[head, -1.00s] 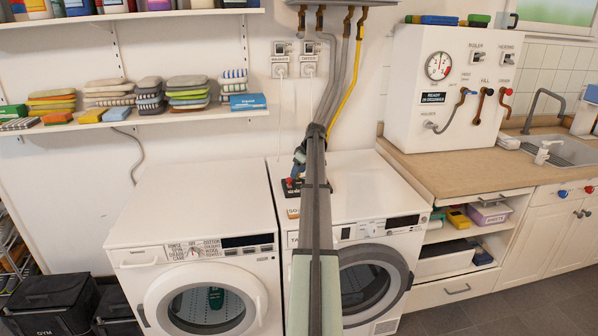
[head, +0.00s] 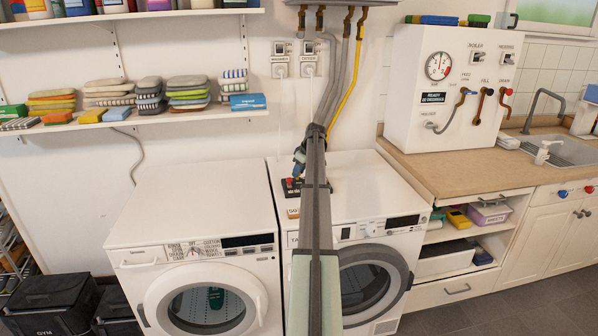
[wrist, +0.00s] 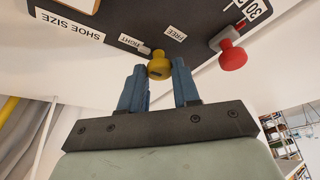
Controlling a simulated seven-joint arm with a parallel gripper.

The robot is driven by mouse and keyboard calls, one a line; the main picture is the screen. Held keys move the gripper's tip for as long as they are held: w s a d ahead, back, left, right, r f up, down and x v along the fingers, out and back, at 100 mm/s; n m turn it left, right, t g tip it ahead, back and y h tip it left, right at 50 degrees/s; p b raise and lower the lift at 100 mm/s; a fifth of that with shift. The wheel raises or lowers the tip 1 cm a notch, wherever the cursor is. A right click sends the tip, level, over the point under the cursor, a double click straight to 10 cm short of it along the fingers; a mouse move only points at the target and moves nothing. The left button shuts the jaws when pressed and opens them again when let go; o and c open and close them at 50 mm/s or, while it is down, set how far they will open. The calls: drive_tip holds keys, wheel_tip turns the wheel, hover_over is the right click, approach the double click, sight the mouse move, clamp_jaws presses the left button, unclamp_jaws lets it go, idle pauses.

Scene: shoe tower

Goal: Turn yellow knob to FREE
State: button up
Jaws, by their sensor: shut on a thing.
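In the wrist view the yellow knob (wrist: 159,67) sits on the underside of a dark panel (wrist: 110,20), between the words TIGHT and FREE. My gripper (wrist: 159,78) has its two blue fingers on either side of the knob and is shut on it. I cannot tell which word the knob points to. In the head view my gripper (head: 300,162) is at the dark device on top of the right-hand washer, largely hidden by my arm. The yellow knob is not visible there.
A red knob (wrist: 232,55) on a pale slider with a number scale is right of the yellow knob. Two white washers stand side by side, the left one (head: 195,205) with a clear top. Hoses and a yellow pipe (head: 345,90) run down the wall behind my arm.

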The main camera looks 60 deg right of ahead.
drive_tip(key=shift+m, duration=0.3)
drive_tip(key=m, duration=0.1)
drive_tip(key=m+h, duration=0.1)
drive_tip(key=m, duration=0.1)
drive_tip(key=shift+a+m+h, duration=0.25)
drive_tip(key=shift+m+h, duration=0.05)
drive_tip(key=m, duration=0.2)
drive_tip(key=m+g+h, duration=0.1)
drive_tip(key=m, duration=0.1)
drive_tip(key=shift+w+a+m+h, duration=0.1)
drive_tip(key=shift+m+h, duration=0.2)
drive_tip(key=m, duration=0.2)
drive_tip(key=m+g+h, duration=0.1)
drive_tip(key=m, duration=0.1)
drive_tip(key=shift+w+g, duration=0.2)
drive_tip(key=shift+g, duration=0.1)
drive_tip(key=m+g, duration=0.1)
drive_tip(key=m, duration=0.4)
drive_tip(key=shift+w+a+g, duration=0.1)
drive_tip(key=shift+g, duration=0.3)
drive_tip(key=o, duration=1.1)
drive_tip(key=shift+c, duration=0.2)
